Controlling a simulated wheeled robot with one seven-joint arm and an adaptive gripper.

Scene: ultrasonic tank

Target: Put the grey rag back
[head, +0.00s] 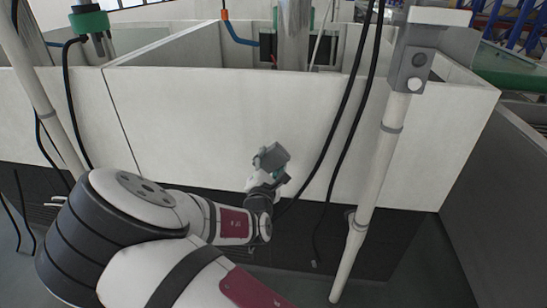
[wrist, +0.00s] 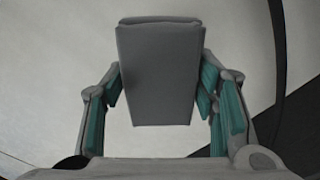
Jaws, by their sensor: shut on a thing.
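The grey rag (wrist: 160,75) is a folded, block-like grey bundle between the teal-padded fingers of my gripper (wrist: 162,98) in the wrist view. My gripper is shut on it, with a finger at each side of its lower half. In the head view the rag (head: 271,156) shows at the tip of my gripper (head: 275,172), in front of the white tank wall. The rag is held up, clear of the floor. I cannot tell the exact gap between the rag and the wall.
The white tank wall (head: 230,110) spans the view, with open compartments behind its top edge. A white pipe (head: 375,185) with a grey switch box (head: 414,62) stands to the right of my gripper. Black cables (head: 345,110) hang between them. A grey wall (head: 500,190) is at far right.

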